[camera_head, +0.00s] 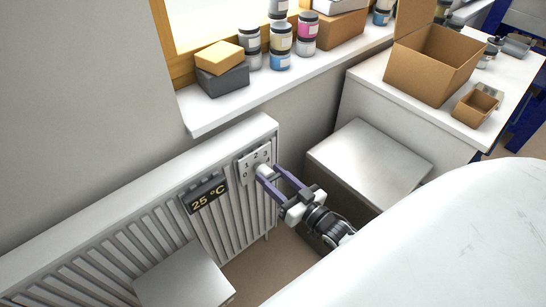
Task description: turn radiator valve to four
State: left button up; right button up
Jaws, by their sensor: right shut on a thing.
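A white radiator (125,222) stands along the wall below the window sill. Near its right end is a light dial plate (244,167) with the numbers 0, 1, 2 and 3 visible. The pale valve knob (263,170) sits at the plate's lower right. My right gripper (268,174) is shut on the knob, with its purple fingers on either side of it. The fingers and knob hide the rest of the scale, and I cannot tell where the knob points. A dark display (205,194) left of the plate reads 25 °C. My left gripper is not in view.
A grey-topped box (370,162) stands close to the right of my gripper. A pale block (185,278) is in front of the radiator. Jars (281,40) and boxes (221,78) crowd the sill (212,113). An open carton (432,65) stands on the white cabinet.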

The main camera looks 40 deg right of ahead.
jog(key=shift+w+d+r, duration=0.1)
jog(key=shift+d+r, duration=0.05)
jog(key=shift+d, duration=0.15)
jog(key=o, duration=1)
jog(key=shift+a, duration=0.1)
jog(key=s, duration=1)
jog(key=shift+s+d, duration=0.2)
jog(key=shift+d, duration=0.2)
jog(key=s+a+f+n+g, duration=0.1)
jog(key=s+a+f+g, duration=0.1)
jog(key=a, duration=0.3)
jog(key=s+a+f+n+g, duration=0.1)
jog(key=s+a+f+g, duration=0.2)
jog(key=a, duration=0.3)
jog(key=s+a+f+n+g, duration=0.1)
jog(key=s+a+f+g, duration=0.1)
jog(key=s+a+g, duration=0.2)
jog(key=shift+s+a+f+y, duration=0.2)
jog(key=shift+s+a, duration=0.1)
jog(key=shift+a, duration=0.15)
jog(key=shift+s+a+f+y, duration=0.2)
jog(key=shift+s+a, duration=0.1)
jog(key=shift+a, duration=0.1)
